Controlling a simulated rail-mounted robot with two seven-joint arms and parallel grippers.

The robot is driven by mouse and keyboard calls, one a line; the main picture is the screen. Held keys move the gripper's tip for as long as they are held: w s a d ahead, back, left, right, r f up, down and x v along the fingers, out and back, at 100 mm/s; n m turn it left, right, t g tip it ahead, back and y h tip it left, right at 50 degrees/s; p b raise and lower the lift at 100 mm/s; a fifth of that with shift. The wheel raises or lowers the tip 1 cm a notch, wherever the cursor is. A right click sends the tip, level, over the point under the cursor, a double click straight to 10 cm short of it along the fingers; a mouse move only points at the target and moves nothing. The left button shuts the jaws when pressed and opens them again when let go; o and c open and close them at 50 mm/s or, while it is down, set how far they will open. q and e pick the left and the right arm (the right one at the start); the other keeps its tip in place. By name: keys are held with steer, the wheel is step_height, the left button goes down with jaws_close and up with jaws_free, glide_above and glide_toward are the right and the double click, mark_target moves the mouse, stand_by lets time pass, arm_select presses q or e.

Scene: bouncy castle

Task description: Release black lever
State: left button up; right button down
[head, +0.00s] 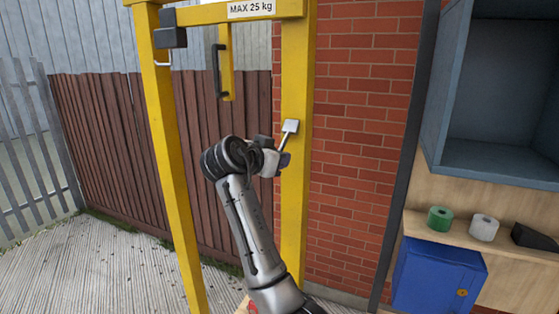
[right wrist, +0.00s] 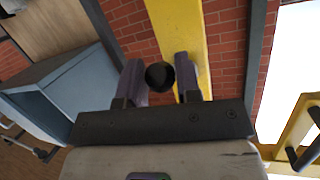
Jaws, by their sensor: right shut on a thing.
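The black lever shows its round dark end (right wrist: 160,76) between the two fingers of my right gripper in the right wrist view. In the head view a grey plate (head: 290,126) on the yellow post has a thin rod running down to my right gripper (head: 280,160). The gripper is shut on the lever's end. Its fingers and arm hide that end in the head view. My left gripper is in neither view.
A yellow frame (head: 300,85) carries a "MAX 25 kg" sign (head: 251,9), a black handle (head: 217,70) and a dark box (head: 170,30). A brick wall (head: 360,130) stands behind. At right are a blue cabinet (head: 440,275) and a shelf with tape rolls (head: 484,227).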

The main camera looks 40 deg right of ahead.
steer(key=shift+y, duration=0.5)
steer(key=r+p, duration=0.2)
steer(key=r, duration=0.1)
steer(key=a+r+p, duration=0.1)
steer(key=shift+s+r+p, duration=0.25)
steer(key=shift+s+p, duration=0.05)
steer(key=shift+s, duration=0.05)
steer(key=shift+f, duration=0.1)
steer(key=c, duration=0.8)
jaws_free()
steer(key=shift+d, duration=0.1)
steer(key=shift+c, duration=0.2)
